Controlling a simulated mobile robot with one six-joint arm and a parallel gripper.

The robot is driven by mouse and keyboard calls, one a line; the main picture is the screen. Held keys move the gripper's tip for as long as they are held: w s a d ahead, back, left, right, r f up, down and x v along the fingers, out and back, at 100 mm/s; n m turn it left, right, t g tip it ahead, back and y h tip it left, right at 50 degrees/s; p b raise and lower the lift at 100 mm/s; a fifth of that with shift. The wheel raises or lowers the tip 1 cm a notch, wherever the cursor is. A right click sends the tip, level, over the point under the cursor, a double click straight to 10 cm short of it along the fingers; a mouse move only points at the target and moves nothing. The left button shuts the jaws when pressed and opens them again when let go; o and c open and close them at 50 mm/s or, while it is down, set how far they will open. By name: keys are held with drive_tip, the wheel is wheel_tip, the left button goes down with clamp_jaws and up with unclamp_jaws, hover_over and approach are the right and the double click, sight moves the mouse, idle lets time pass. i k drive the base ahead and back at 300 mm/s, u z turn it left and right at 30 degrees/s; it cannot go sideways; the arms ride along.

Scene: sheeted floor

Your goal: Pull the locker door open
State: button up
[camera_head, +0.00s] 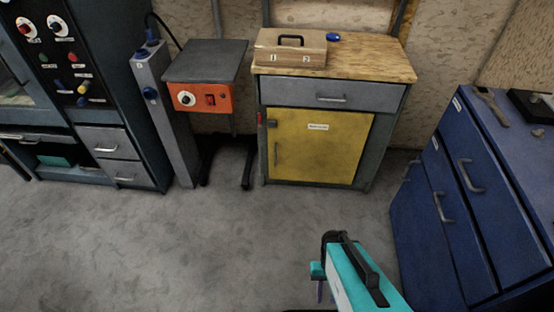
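A yellow door (325,150) with a small white label is on the front of a grey cabinet with a wooden top, at the back centre. The door looks shut, flush in its frame. My teal and black arm comes up from the bottom edge, right of centre. The end of my gripper (319,290) shows only partly, low over the floor, well in front of the door and apart from it. Its fingers are too unclear to read.
A grey drawer (332,96) is above the door. A wooden box (290,48) stands on top. A blue drawer cabinet (470,200) stands at right. An orange-fronted unit (204,98) and dark control cabinet stand at left. The grey floor (230,240) before the door is clear.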

sight(306, 144)
drive_tip(key=z, duration=0.2)
drive_tip(key=i, duration=0.6)
drive_tip(key=u, duration=0.15)
drive_tip(key=k, duration=0.2)
drive_tip(key=u, duration=2.8)
